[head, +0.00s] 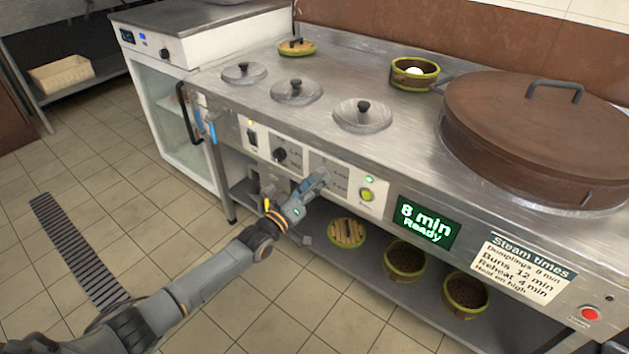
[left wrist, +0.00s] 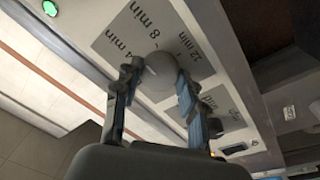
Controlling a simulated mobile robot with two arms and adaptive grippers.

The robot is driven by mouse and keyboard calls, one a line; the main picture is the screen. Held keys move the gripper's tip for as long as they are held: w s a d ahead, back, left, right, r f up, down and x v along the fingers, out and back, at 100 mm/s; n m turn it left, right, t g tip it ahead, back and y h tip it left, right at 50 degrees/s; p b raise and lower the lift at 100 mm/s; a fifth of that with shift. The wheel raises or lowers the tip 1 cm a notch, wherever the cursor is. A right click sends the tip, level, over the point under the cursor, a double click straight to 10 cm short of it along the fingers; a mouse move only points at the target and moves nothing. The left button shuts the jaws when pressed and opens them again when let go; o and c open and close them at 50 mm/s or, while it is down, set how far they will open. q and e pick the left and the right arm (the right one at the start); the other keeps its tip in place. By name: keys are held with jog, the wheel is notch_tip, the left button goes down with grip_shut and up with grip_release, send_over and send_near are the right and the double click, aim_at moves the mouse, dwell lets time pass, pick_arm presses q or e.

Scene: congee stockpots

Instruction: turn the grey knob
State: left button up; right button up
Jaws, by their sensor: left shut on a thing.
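The grey knob (left wrist: 160,76) is round and sits on a grey plate (left wrist: 125,36) marked 4 min, 8 min and 12 min in the left wrist view. My left gripper (left wrist: 158,80) has one finger on each side of it and is shut on it. In the head view my left gripper (head: 322,178) is at the front panel (head: 232,128) of the steel counter and hides most of the knob. The display (head: 424,223) reads "8 min Ready". My right gripper is not in view.
Left of my gripper are a black knob (head: 280,154) and a switch (head: 252,137). A large brown lid (head: 535,125) covers the counter's right. Steamer baskets (head: 404,258) stand on the shelf below.

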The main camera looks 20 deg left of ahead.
pick_arm(q)
jog(key=n+y, duration=0.1)
jog(key=n, duration=0.5)
jog(key=shift+d, duration=0.1)
jog(key=shift+n, duration=0.4)
jog(key=o, duration=1.2)
jog(key=shift+c, duration=0.2)
jog(key=v, duration=1.2)
jog(key=shift+f, duration=0.1)
